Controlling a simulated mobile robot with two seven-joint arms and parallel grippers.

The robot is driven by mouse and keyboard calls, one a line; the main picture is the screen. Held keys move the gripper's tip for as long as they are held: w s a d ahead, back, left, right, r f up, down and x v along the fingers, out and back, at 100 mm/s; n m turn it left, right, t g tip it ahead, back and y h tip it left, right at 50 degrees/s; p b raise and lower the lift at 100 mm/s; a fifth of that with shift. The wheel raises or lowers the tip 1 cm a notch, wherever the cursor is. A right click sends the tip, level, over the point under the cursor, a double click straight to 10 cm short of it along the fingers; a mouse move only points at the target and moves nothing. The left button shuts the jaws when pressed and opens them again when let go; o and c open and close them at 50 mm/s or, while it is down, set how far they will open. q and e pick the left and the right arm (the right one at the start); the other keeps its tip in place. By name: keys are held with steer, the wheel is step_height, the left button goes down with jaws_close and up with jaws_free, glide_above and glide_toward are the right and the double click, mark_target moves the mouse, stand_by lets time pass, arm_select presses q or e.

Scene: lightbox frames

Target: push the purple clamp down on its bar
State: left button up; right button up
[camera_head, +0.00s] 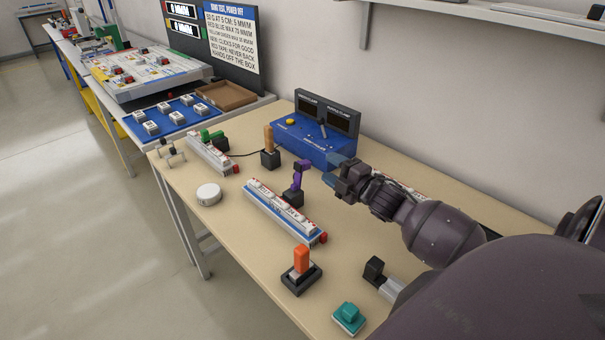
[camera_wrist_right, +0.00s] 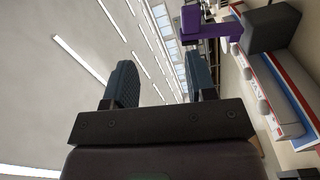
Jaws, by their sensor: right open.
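The purple clamp (camera_head: 299,174) stands upright above a small black block (camera_head: 293,199), behind a white-and-blue strip on the table. I cannot tell its bar apart from the clamp. In the right wrist view the purple clamp (camera_wrist_right: 205,24) is at the top, beside the black block (camera_wrist_right: 271,28). My right gripper (camera_head: 335,170) is open, just right of the clamp and apart from it, its blue fingertips pointing left. In its wrist view nothing is between the fingers (camera_wrist_right: 162,82). My left gripper is not in view.
A blue console (camera_head: 305,138) with dark displays stands behind. The labelled strip (camera_head: 280,211) lies in front. An orange-topped switch (camera_head: 302,260), a teal block (camera_head: 348,317), a wooden-handled block (camera_head: 269,148) and a white disc (camera_head: 208,194) stand around. Bare tabletop lies at front left.

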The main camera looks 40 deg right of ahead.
steer(key=b, duration=0.2)
glide_toward(310, 167)
steer(key=w, duration=0.9)
steer(key=w+a, duration=0.1)
steer(key=w, duration=0.3)
steer(key=shift+r, duration=0.15)
steer(key=shift+s, duration=0.1)
jaws_close()
